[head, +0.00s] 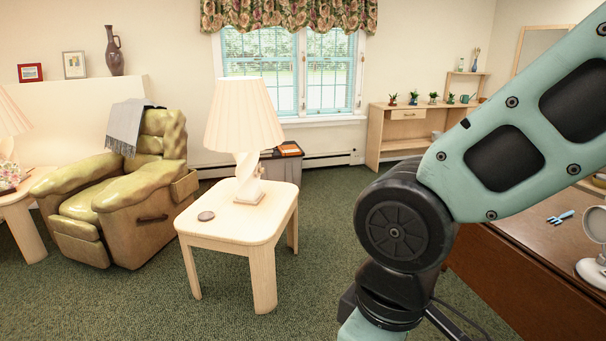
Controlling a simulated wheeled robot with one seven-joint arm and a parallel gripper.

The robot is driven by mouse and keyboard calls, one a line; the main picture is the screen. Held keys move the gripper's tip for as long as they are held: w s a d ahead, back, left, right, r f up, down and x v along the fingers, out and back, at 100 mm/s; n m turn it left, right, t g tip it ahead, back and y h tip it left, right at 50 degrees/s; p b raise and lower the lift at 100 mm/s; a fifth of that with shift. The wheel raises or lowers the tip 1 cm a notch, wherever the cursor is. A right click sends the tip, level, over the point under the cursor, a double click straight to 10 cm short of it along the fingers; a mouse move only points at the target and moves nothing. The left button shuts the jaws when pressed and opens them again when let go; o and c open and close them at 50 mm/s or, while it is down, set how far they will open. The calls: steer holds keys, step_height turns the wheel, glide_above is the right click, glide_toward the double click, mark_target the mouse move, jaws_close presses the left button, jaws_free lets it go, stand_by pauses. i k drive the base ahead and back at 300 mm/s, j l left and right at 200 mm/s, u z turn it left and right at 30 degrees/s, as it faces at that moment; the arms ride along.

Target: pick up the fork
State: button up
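A small blue fork (560,217) lies flat on the brown wooden table (530,247) at the right of the head view. My teal and black arm fills the right half of the view, its upper link passing above and to the left of the fork. My gripper is outside the view, so its opening and anything in it cannot be seen.
A white round-headed object on a base (591,270) stands near the fork at the right edge. A pale side table (230,228) with a lamp (245,125) stands left of my arm. A green recliner (125,195) is farther left. Green carpet is open in front.

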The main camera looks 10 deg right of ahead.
mark_target(571, 212)
steer(key=i+z, duration=0.2)
steer(key=i, duration=0.35)
steer(key=i+j+z, duration=0.1)
steer(key=i+z, duration=0.15)
steer(key=i, duration=0.3)
steer(key=i+j+z, duration=0.2)
steer(key=i, duration=0.35)
steer(key=i+z, duration=0.25)
steer(key=z, duration=0.15)
steer(key=i+j+z, duration=0.1)
steer(key=i+z, duration=0.15)
steer(key=z, duration=0.15)
steer(key=i+j+z, duration=0.2)
steer(key=z, duration=0.25)
steer(key=i+j+z, duration=0.2)
steer(key=z, duration=0.2)
steer(key=i+j+z, duration=0.15)
steer(key=j+z, duration=0.25)
steer(key=i+j+z, duration=0.3)
steer(key=j+z, duration=0.3)
steer(key=i+j+z, duration=0.15)
steer(key=j+z, duration=0.15)
steer(key=j, duration=0.15)
